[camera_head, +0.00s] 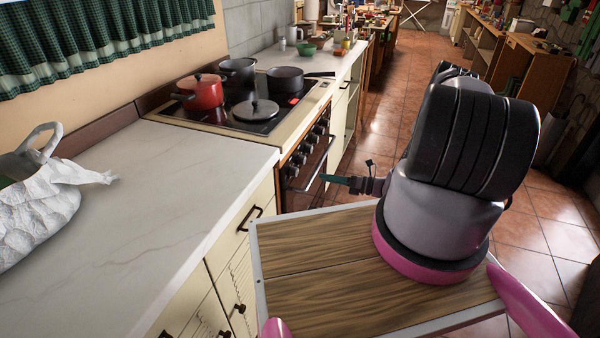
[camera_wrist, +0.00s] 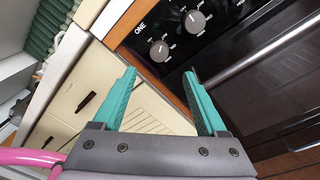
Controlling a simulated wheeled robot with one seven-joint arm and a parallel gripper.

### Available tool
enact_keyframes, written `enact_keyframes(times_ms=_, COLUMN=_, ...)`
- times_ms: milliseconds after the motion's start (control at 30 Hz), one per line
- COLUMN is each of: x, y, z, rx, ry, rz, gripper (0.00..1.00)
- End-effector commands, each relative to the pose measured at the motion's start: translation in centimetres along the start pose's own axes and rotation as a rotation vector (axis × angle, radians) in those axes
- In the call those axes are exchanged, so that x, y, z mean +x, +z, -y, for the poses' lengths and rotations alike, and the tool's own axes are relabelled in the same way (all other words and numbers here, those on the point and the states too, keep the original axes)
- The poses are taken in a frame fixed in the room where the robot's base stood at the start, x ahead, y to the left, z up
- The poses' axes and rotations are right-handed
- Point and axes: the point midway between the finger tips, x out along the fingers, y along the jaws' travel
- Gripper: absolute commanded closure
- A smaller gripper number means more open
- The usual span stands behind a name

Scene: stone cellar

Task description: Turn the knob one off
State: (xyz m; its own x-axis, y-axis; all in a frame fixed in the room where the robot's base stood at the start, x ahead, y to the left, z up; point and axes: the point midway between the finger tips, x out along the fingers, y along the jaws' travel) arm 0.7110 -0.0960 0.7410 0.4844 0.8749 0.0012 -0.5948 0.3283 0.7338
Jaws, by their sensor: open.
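Knob one (camera_wrist: 159,51) is a round dark grey knob on the black control panel in the wrist view, with the white word ONE printed above and left of it. It has a light pointer mark, but its exact setting is too small to read. My gripper (camera_wrist: 160,74) is open and empty. Its two teal fingers point at the panel with knob one ahead, between the lines of the fingertips, and apart from them. In the head view my gripper (camera_head: 336,179) is at the oven front, just right of the row of knobs (camera_head: 308,143).
A second knob (camera_wrist: 195,21) sits up and right of knob one. The oven door handle (camera_head: 304,176) juts out below the knobs. A red pot (camera_head: 204,95) and dark pans stand on the stovetop. Cream drawers (camera_head: 240,235) lie left of the oven. The tiled floor is open to the right.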

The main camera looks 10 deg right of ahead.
Motion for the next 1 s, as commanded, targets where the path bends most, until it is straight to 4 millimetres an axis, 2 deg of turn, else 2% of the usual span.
enact_keyframes(times_ms=300, x=5.7, y=0.0, z=-0.1, rx=-0.002, ry=0.004, rz=-0.004, gripper=0.25)
enact_keyframes(times_ms=500, x=8.8, y=0.0, z=-0.1, rx=-0.004, ry=0.003, rz=-0.004, gripper=0.25)
enact_keyframes(times_ms=700, x=10.1, y=0.0, z=-0.1, rx=-0.003, ry=0.002, rz=-0.004, gripper=0.25)
enact_keyframes(times_ms=967, x=10.2, y=0.0, z=-0.1, rx=-0.003, ry=0.002, rz=-0.003, gripper=0.25)
enact_keyframes(times_ms=1000, x=10.2, y=0.0, z=-0.1, rx=-0.003, ry=0.002, rz=-0.003, gripper=0.36)
